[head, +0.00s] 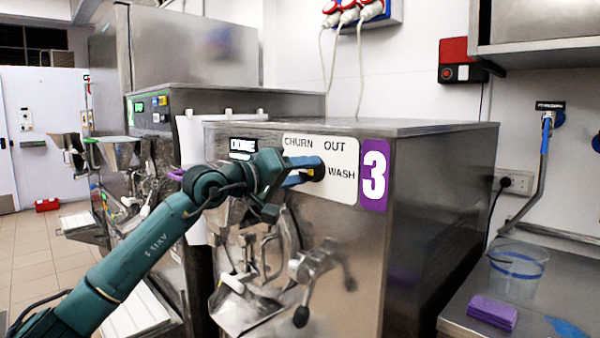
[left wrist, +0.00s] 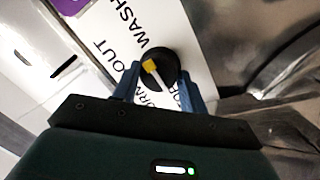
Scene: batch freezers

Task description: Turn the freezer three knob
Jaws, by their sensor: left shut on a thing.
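Freezer three (head: 345,250) is a steel machine with a purple label bearing a white 3 (head: 374,175). Its white panel (head: 340,150) reads CHURN, OUT and WASH. The dark round knob (head: 319,173) sits on this panel. My left gripper (head: 312,171) reaches it from the left, with blue fingers shut on it. In the left wrist view the knob (left wrist: 165,60) lies between the two fingers and carries a yellow and white pointer (left wrist: 152,70). The fingers partly cover the panel's lettering. My right gripper is out of view.
Levers and a spout (head: 260,265) stick out below the knob. Another freezer (head: 165,115) with a green label stands behind to the left. At right, a steel counter (head: 470,325) holds a clear bucket (head: 518,270) and a purple sponge-like block (head: 492,312).

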